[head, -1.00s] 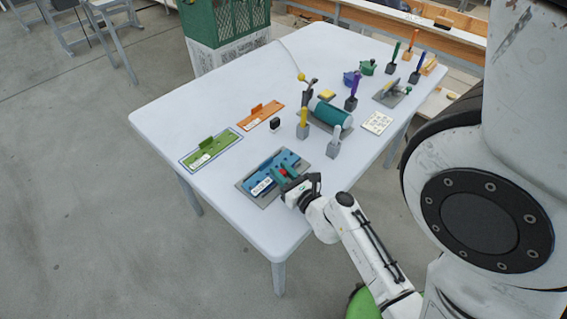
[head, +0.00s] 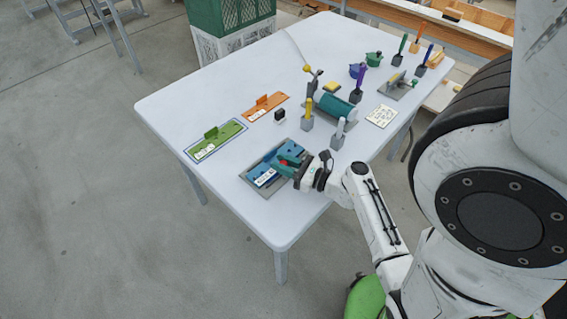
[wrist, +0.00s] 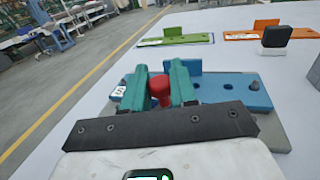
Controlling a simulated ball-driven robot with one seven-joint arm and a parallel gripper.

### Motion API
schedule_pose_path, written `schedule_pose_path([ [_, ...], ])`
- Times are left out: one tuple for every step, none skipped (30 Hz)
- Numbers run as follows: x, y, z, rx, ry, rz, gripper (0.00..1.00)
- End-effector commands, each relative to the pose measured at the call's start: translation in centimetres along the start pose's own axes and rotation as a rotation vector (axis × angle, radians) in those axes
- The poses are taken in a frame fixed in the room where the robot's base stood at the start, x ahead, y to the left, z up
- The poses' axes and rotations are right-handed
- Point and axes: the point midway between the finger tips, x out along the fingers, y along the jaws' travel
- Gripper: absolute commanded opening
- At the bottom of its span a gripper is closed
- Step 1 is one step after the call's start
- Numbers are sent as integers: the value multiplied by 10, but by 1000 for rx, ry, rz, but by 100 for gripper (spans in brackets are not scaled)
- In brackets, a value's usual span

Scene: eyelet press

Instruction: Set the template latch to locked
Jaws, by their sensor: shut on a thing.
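The blue template (head: 262,174) lies on a grey base plate (head: 250,184) at the near edge of the table. It also shows in the wrist view (wrist: 211,88), with a white label at its left end. A red latch knob (wrist: 160,89) stands over the template, between the two teal fingers of my gripper (wrist: 160,78). My gripper (head: 287,165) is shut on this red knob, low over the template's right part in the head view. The fingers and the dark gripper bar hide the lower part of the latch and any lock marking.
A green template (head: 214,140) and an orange template (head: 265,107) lie farther back on the white table (head: 190,100). A small black-and-white block (head: 279,115), a teal cylinder (head: 335,107) and several upright coloured handles stand beyond.

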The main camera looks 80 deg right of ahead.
Motion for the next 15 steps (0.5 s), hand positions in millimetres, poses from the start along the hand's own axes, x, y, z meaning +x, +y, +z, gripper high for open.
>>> schedule_pose_path([
  [3,0,6,-2,-12,2,0],
  [3,0,6,-2,-12,2,0],
  [3,0,6,-2,-12,2,0],
  [3,0,6,-2,-12,2,0],
  [3,0,6,-2,-13,2,0],
  [3,0,6,-2,-13,2,0],
  [3,0,6,-2,-13,2,0],
  [3,0,6,-2,-13,2,0],
  [3,0,6,-2,-13,2,30],
  [3,0,6,-2,-13,2,33],
  [3,0,6,-2,-13,2,36],
  [3,0,6,-2,-12,2,40],
  [3,0,6,-2,-11,2,42],
  [3,0,5,-2,-10,1,45],
  [2,0,4,-1,-9,1,47],
])
